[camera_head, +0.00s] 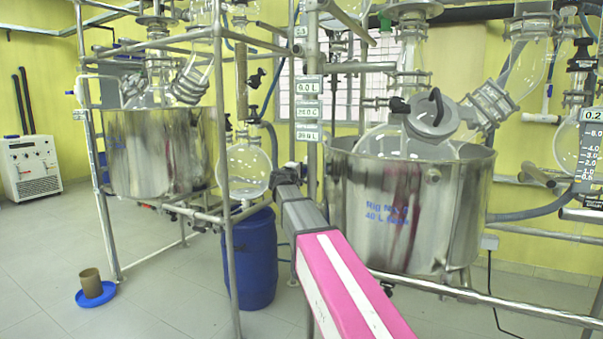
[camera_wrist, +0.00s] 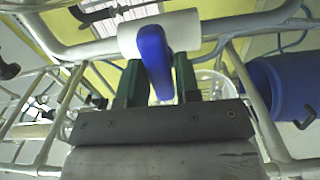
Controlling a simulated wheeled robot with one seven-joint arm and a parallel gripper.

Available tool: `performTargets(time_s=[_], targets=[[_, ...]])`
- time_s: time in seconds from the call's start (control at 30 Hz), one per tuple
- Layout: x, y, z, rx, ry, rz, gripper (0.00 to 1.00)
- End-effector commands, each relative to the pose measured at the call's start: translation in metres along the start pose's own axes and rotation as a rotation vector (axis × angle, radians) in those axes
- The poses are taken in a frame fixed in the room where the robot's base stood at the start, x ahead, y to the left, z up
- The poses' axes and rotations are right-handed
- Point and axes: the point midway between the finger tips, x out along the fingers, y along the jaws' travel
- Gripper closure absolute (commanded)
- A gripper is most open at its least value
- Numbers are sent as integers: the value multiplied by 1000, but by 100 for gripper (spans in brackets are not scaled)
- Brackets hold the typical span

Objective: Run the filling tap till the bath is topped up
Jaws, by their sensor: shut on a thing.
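In the wrist view my gripper (camera_wrist: 158,75) has its two green fingers on either side of a blue tap handle (camera_wrist: 151,46), shut on it. The handle sits on a white pipe piece (camera_wrist: 186,33). In the head view the arm end (camera_head: 288,178) reaches the frame between two steel baths; the handle does not show there. The right bath (camera_head: 375,215) has blue lettering reading Rig No and 40 L. The left bath (camera_head: 150,150) is similar. The water level inside either bath cannot be seen. A readout panel (camera_head: 309,110) with several lines hangs on the post.
A blue drum (camera_head: 252,258) stands on the floor behind my arm; it also shows in the wrist view (camera_wrist: 290,88). Steel frame tubes (camera_head: 228,190) and glass vessels (camera_head: 244,165) crowd the arm. A brown beaker (camera_head: 91,283) stands on a blue dish. The left floor is mostly clear.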

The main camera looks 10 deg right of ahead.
Motion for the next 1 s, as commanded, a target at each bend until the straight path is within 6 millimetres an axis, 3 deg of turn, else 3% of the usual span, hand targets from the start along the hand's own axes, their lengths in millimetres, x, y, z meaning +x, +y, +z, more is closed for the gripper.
performTargets(time_s=[0.33, 0.37, 0.4, 0.77, 0.97, 1.0], targets=[[0, -1, 1, 4, -2, -2, 94], [0, -1, 1, 4, -2, -2, 60], [0, -1, 1, 3, -2, -2, 51], [0, 3, 0, 3, -1, 0, 51], [0, 27, 0, 4, -1, 1, 51], [0, 35, 0, 5, -1, 2, 43]])
